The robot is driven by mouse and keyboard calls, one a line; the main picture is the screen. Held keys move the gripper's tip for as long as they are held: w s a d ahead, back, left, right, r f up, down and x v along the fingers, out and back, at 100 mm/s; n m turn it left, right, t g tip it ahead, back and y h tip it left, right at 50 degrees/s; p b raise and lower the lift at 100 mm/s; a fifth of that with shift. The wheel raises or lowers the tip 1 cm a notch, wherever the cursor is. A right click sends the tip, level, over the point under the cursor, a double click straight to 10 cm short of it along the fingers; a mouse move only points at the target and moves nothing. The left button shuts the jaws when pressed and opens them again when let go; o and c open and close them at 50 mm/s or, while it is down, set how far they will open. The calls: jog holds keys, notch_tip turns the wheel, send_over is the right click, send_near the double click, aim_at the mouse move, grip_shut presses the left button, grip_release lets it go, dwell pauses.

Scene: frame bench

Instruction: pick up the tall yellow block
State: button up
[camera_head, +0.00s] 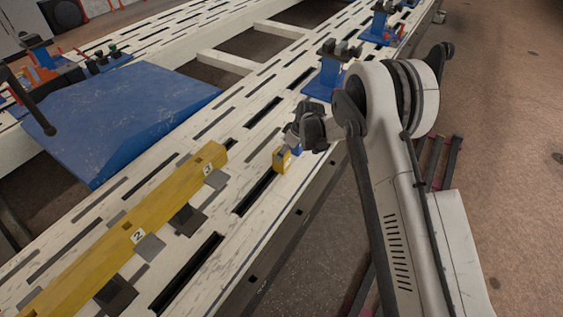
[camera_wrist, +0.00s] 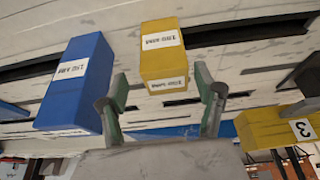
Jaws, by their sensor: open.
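The tall yellow block (camera_head: 282,159) stands on the slotted white bench near its right edge. In the wrist view the yellow block (camera_wrist: 160,42) has white labels and shows between and just beyond my fingertips. My gripper (camera_wrist: 162,80) is open, one finger on each side of the block's near end in the picture; I cannot tell whether either touches it. In the head view my gripper (camera_head: 308,132) is just right of the block and above it. A blue block (camera_wrist: 75,80) with a white label is left of my left finger in the wrist view.
A long yellow beam (camera_head: 130,232) with number labels lies along the bench, left of the yellow block; its end (camera_wrist: 275,130) shows at right in the wrist view. A large blue plate (camera_head: 130,115) and blue fixtures (camera_head: 325,80) stand on the frame. The bench has long slots.

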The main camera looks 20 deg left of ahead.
aim_at(282, 168)
jog(key=b+x, duration=0.1)
jog(key=x, duration=0.1)
jog(key=b+x, duration=0.1)
jog(key=x, duration=0.2)
jog(key=shift+s+a+r, duration=0.1)
jog(key=shift+s+a, duration=0.15)
jog(key=shift+a, duration=0.05)
grip_shut()
jog(key=shift+r, duration=0.15)
